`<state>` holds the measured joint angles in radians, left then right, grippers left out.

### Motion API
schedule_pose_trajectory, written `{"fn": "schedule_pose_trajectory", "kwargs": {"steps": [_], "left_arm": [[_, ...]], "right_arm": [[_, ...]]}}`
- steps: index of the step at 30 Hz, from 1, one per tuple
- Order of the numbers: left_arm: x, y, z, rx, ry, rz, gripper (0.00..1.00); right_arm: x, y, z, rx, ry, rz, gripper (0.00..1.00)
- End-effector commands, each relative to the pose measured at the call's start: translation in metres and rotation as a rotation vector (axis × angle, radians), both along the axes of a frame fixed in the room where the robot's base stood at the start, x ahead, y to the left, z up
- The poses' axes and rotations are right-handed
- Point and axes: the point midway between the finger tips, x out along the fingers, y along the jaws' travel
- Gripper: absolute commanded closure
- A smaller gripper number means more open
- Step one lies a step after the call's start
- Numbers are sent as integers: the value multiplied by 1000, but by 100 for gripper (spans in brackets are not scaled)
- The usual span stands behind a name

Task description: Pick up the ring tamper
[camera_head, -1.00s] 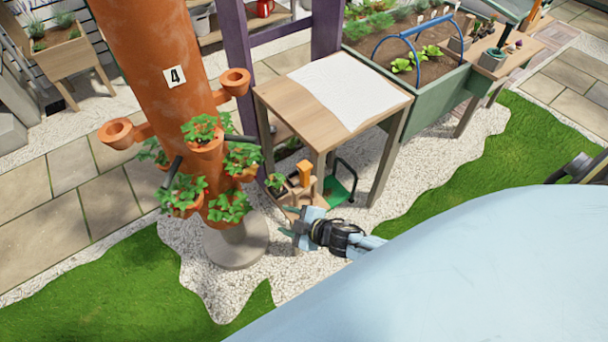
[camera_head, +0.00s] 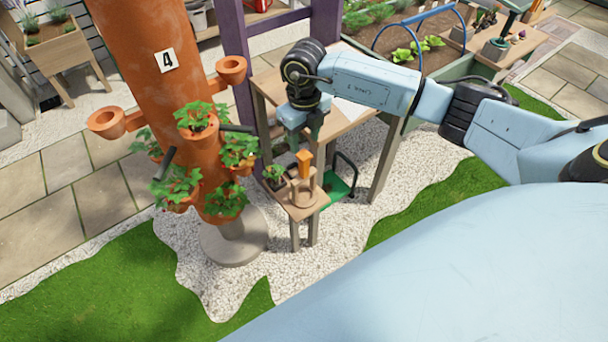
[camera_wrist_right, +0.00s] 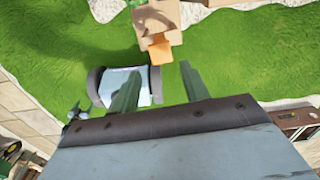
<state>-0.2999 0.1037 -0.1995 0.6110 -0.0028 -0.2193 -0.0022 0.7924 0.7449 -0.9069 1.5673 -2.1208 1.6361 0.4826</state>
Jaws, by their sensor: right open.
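What looks like the ring tamper is an upright orange handle (camera_head: 304,158) on a tan wooden piece, standing on a small low wooden stand (camera_head: 300,210). In the right wrist view the orange end (camera_wrist_right: 160,48) shows just beyond the fingertips, with the tan part above it. My right gripper (camera_head: 309,138) hangs pointing down just above the handle in the head view. Its two fingers (camera_wrist_right: 160,70) are apart with nothing between them. My left gripper is not in view.
A wooden table with a white sheet (camera_head: 354,110) stands behind, partly covered by my right arm. A small potted plant (camera_head: 275,174) is left of the handle, and a green tray (camera_head: 336,188) is right. The terracotta tower planter (camera_head: 150,60) rises at left.

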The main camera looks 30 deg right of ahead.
Motion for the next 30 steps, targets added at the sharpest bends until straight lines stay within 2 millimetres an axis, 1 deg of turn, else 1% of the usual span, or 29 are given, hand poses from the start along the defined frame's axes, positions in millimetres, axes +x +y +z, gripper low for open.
{"fn": "schedule_pose_trajectory", "kwargs": {"steps": [1, 3, 6, 9, 16, 21, 24, 27, 30], "left_arm": [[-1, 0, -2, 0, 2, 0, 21], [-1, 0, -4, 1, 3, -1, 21], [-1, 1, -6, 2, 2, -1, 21], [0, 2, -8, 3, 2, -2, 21], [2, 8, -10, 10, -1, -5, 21], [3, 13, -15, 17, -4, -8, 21], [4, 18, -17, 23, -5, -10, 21], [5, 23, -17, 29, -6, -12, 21], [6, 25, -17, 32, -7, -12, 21]], "right_arm": [[-1, 1, -12, 1, 4, 1, 55], [-1, 1, -27, 3, 5, 1, 55], [-1, 1, -46, 4, 5, 1, 55], [-1, 2, -60, 6, 3, 1, 55], [0, 1, -76, 6, 2, 1, 55], [1, -3, -103, 7, 4, 0, 55], [2, -2, -115, 8, 3, 3, 55], [2, -3, -121, 7, 2, 2, 55], [2, -3, -121, 7, 1, 2, 55]]}}
